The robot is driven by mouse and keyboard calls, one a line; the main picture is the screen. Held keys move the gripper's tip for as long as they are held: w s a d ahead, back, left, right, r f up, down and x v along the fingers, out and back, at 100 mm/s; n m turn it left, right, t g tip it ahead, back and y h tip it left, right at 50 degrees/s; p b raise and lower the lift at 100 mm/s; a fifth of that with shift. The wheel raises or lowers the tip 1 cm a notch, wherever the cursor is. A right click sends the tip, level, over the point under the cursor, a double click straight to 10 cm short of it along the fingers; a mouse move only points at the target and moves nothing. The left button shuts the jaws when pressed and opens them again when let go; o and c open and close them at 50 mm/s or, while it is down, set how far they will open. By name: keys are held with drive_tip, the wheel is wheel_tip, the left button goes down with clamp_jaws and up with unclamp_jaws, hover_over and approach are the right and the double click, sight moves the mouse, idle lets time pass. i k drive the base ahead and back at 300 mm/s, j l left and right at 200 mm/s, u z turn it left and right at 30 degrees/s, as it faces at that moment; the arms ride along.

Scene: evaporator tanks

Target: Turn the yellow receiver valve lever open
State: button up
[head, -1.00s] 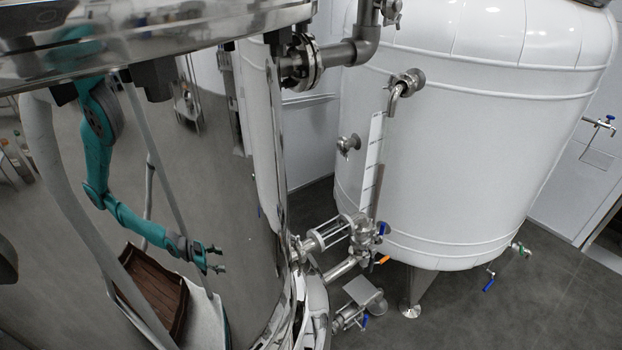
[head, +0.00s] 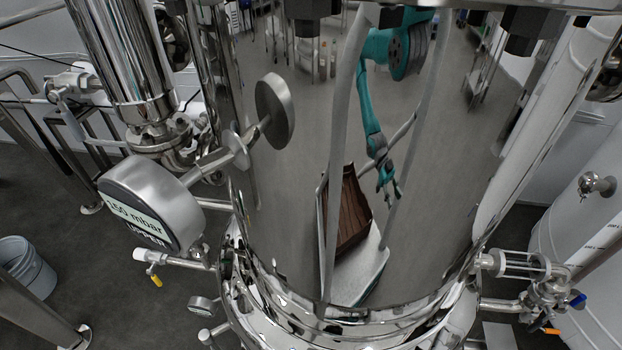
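A small yellow lever (head: 156,281) hangs below a white-capped valve (head: 150,257) at the lower left, under the round pressure gauge. An orange-yellow lever (head: 550,331) sits on the steel valve group at the lower right, near a blue handle (head: 577,300). I cannot tell from labels which one is the receiver valve's. My gripper is not directly in view. Only a mirror image of my teal arm and gripper shows in the polished tank (head: 290,200), with the fingers seeming apart and touching no lever.
The polished tank fills the middle. A gauge (head: 150,205) reading 150 mbar juts out at left. A sight glass (head: 522,264) is at right, beside a white tank (head: 570,220). A grey bucket (head: 26,267) stands at far left. Dark floor (head: 110,300) lies open between bucket and tank.

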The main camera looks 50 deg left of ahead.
sight(154, 277)
drive_tip(key=u, duration=2.3)
drive_tip(key=i+j, duration=0.65)
drive_tip(key=i, duration=0.25)
